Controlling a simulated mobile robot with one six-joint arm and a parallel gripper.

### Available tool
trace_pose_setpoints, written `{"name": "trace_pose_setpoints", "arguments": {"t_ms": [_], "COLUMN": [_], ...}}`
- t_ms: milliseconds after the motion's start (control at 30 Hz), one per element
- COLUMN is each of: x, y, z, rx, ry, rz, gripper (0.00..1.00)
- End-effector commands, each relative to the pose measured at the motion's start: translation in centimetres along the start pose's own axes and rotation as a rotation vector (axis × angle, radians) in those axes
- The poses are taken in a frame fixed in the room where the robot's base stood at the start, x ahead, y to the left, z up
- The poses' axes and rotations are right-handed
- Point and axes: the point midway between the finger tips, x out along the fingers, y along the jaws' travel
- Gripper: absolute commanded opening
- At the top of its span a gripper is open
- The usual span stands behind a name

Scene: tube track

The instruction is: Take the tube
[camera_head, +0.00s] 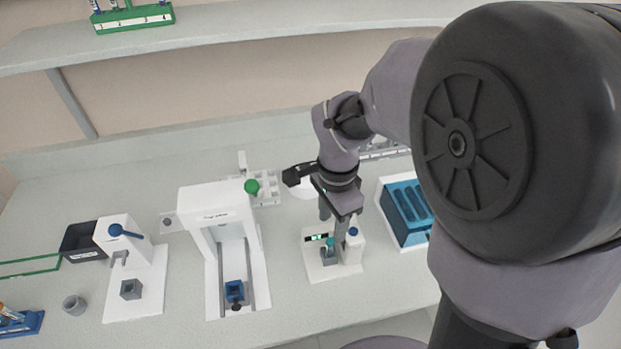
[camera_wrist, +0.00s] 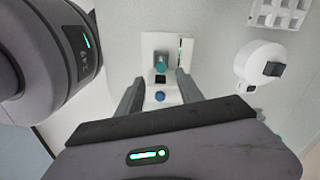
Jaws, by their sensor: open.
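A tube with a teal cap (camera_head: 330,243) stands in the grey holder of a small white device (camera_head: 350,262) on the bench. Only its cap and top show clearly; its body is hidden in the holder. The cap also shows in the wrist view (camera_wrist: 160,66), just beyond the fingertips and about midway between them. My gripper (camera_head: 333,234) is over the device, pointing down, with its fingers apart and nothing between them. In the wrist view my gripper (camera_wrist: 159,77) has one finger on each side of the device's blue knob (camera_wrist: 159,96).
A white press-like frame (camera_head: 216,200) stands left of the device, with another white stand (camera_head: 150,258) beyond. A blue rack (camera_head: 405,213) sits close on the right. A white rack (camera_head: 268,190) and a round white device (camera_wrist: 262,66) are behind. The bench front is mostly clear.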

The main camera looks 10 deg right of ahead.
Motion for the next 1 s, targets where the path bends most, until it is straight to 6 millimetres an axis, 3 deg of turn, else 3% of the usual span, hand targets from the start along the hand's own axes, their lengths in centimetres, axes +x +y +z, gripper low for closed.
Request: {"name": "trace_pose_setpoints", "arguments": {"t_ms": [33, 233, 433, 733, 933, 1000], "x": [1.7, 4.2, 8.2, 8.7, 8.7, 8.7], "y": [0.1, 0.0, -0.1, -0.2, -0.2, -0.2], "z": [0.0, 0.0, -0.1, -0.1, -0.1, -0.1], "rx": [-0.001, -0.001, -0.001, -0.001, -0.001, -0.001], "ry": [-0.001, 0.0, -0.001, 0.0, 0.0, 0.0], "rz": [0.003, 0.0, 0.001, -0.002, -0.002, -0.002], "gripper": [0.44, 0.44, 0.44, 0.44, 0.05, 0.0]}}
